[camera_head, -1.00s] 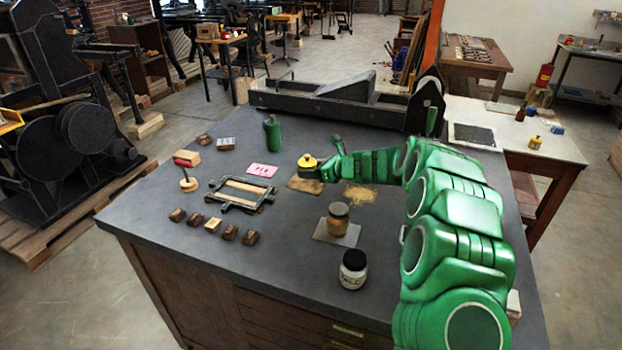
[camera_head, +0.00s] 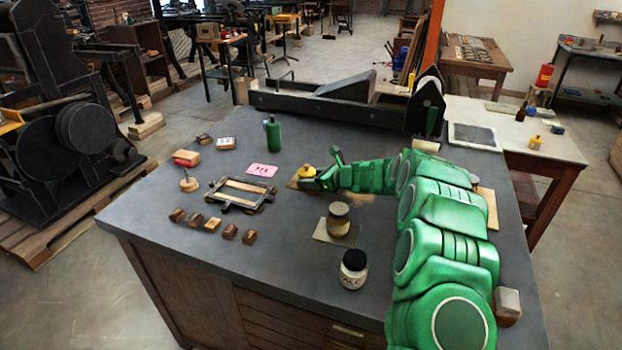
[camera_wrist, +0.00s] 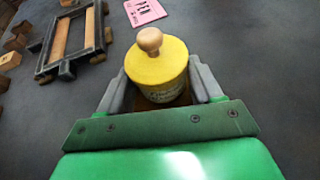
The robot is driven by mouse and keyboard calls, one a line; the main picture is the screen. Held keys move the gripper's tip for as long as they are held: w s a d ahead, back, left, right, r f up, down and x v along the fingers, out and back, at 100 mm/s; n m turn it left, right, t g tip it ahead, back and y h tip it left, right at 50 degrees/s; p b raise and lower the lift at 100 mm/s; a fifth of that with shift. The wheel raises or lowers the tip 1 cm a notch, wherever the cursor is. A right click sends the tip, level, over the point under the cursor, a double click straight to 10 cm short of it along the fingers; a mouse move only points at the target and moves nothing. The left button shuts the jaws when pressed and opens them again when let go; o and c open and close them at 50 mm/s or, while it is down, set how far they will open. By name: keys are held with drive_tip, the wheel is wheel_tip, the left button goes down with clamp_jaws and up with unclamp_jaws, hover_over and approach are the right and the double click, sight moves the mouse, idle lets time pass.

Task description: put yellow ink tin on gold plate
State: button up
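The yellow ink tin (camera_head: 307,172) has a yellow lid with a round wooden knob. My gripper (camera_head: 314,179) is low beside the tin from the right. In the wrist view the tin (camera_wrist: 158,70) stands between the two grey fingers of my gripper (camera_wrist: 158,82), which lie close against its sides.
A tan-lidded jar (camera_head: 338,219) stands on a plate nearer the front, with a black-lidded jar (camera_head: 353,268) in front of it. A pink card (camera_head: 262,170), a metal frame (camera_head: 240,193) and a green bottle (camera_head: 273,134) lie or stand to the left.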

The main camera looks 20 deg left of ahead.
drive_tip(key=shift+o, duration=1.4)
drive_tip(key=shift+d+r, duration=0.15)
drive_tip(key=shift+r, duration=0.05)
drive_tip(key=v, duration=1.1)
drive_tip(key=shift+s+d+r, duration=0.1)
drive_tip(key=shift+d, duration=0.25)
